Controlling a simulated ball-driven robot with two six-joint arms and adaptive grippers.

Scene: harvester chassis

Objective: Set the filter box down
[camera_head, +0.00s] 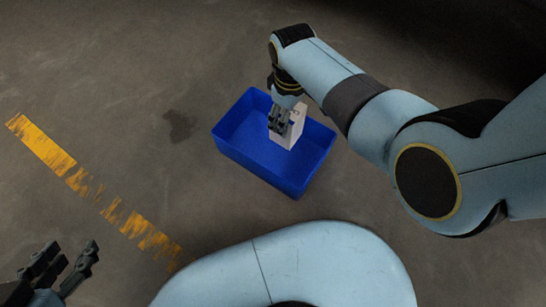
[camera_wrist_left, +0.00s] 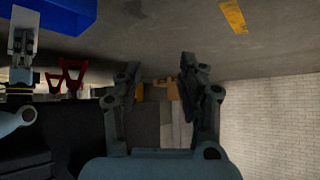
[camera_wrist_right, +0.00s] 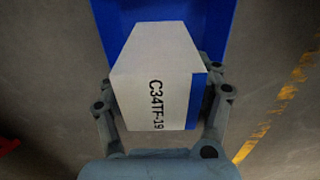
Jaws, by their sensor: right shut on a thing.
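The filter box (camera_wrist_right: 150,85) is a white carton with a blue stripe and the print "C34TF-19". My right gripper (camera_head: 279,120) is shut on it. In the head view the box (camera_head: 290,128) is over or inside the blue bin (camera_head: 245,158); whether it touches the bin floor I cannot tell. The bin also shows behind the box in the right wrist view (camera_wrist_right: 215,25). My left gripper (camera_head: 68,268) is open and empty at the lower left, far from the bin. Its spread fingers also show in the left wrist view (camera_wrist_left: 160,85).
A worn yellow line (camera_head: 95,190) runs along the concrete floor left of the bin. The floor around the bin is clear, with a dark stain (camera_head: 178,125) to its left. A red object (camera_wrist_left: 68,76) stands in the left wrist view, with a white brick wall (camera_wrist_left: 275,125) at right.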

